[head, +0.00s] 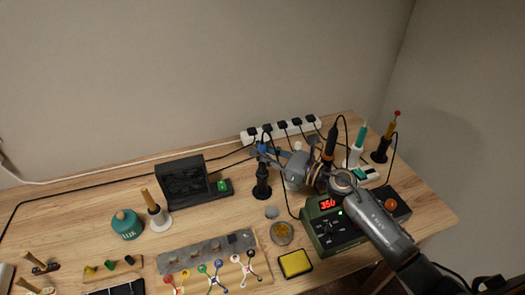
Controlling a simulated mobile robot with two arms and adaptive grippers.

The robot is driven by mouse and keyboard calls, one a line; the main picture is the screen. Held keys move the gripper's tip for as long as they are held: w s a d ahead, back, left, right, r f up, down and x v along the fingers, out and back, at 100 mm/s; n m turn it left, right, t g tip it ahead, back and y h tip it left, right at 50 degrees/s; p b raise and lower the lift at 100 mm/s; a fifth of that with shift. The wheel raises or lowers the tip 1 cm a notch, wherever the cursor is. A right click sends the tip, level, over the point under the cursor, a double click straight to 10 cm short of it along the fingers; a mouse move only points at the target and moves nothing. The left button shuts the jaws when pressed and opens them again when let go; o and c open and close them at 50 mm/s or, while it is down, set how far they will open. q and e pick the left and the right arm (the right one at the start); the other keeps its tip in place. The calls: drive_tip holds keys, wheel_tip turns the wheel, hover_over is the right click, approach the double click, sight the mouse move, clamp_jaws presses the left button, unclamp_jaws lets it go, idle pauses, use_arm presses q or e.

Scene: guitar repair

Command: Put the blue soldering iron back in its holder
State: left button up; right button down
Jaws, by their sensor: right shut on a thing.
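The blue soldering iron (262,148) shows only as a small blue part at the tip of my right gripper (268,157). My right gripper is shut on it. A black holder (262,190) stands upright directly below the blue part in the picture. The iron's lower part is hidden or merges with the dark holder, so I cannot tell how deep it sits. My right arm reaches in from the lower right, over the soldering station. My left gripper is not in view.
Other irons in stands include an orange-black one (330,142) and a teal one (361,135). A power strip (303,129) lies behind. A brass-wool tin (282,233) and yellow sponge (295,263) lie in front.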

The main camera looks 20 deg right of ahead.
drive_tip(key=c, duration=0.6)
unclamp_jaws()
drive_tip(key=shift+o, duration=0.2)
wheel_tip(320, 180, up, 11)
drive_tip(key=p, duration=0.9)
drive_tip(key=shift+p, duration=0.3)
idle(0.5)
